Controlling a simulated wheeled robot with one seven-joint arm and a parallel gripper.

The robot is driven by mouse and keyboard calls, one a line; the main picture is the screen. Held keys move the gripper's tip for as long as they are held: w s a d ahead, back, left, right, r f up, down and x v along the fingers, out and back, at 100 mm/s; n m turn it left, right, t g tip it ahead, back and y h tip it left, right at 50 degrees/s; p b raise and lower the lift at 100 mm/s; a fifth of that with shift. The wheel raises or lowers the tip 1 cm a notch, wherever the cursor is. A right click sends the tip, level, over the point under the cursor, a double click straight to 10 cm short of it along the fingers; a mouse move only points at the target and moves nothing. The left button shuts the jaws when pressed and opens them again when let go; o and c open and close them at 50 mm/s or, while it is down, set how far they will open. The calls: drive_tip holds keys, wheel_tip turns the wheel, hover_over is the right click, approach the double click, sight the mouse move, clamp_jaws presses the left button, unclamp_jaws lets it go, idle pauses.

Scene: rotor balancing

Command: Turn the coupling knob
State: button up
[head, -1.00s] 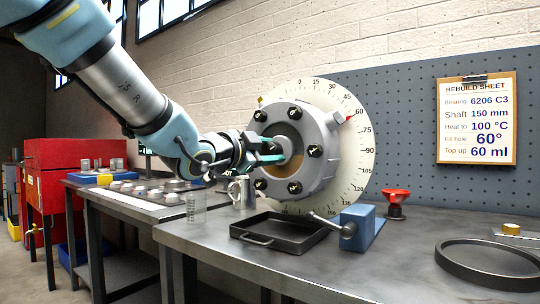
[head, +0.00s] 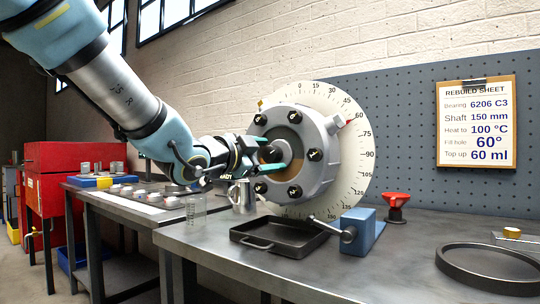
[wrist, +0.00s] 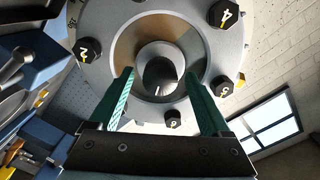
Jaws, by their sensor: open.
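The coupling knob (wrist: 160,72) is the round grey hub with a dark end at the centre of the rotor face (head: 325,165). In the head view the knob (head: 271,154) is partly covered by my gripper. My gripper (head: 276,156) is open, with its green fingers spread on either side of the knob. In the wrist view the fingers of my gripper (wrist: 160,80) stand left and right of the knob, with gaps visible. Contact cannot be told. Numbered black bolts (wrist: 222,87) ring the hub, and a white degree dial (head: 360,140) stands behind the rotor.
A black tray (head: 272,250) lies below the rotor, beside a blue block with a lever (head: 362,228). A metal jug (head: 241,194) and a clear beaker (head: 196,210) stand to the left. A red funnel (head: 397,200) and a dark ring (head: 489,282) are to the right.

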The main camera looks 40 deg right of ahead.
drive_tip(key=v, duration=0.9)
drive_tip(key=shift+a, duration=0.4)
drive_tip(key=shift+s, duration=0.1)
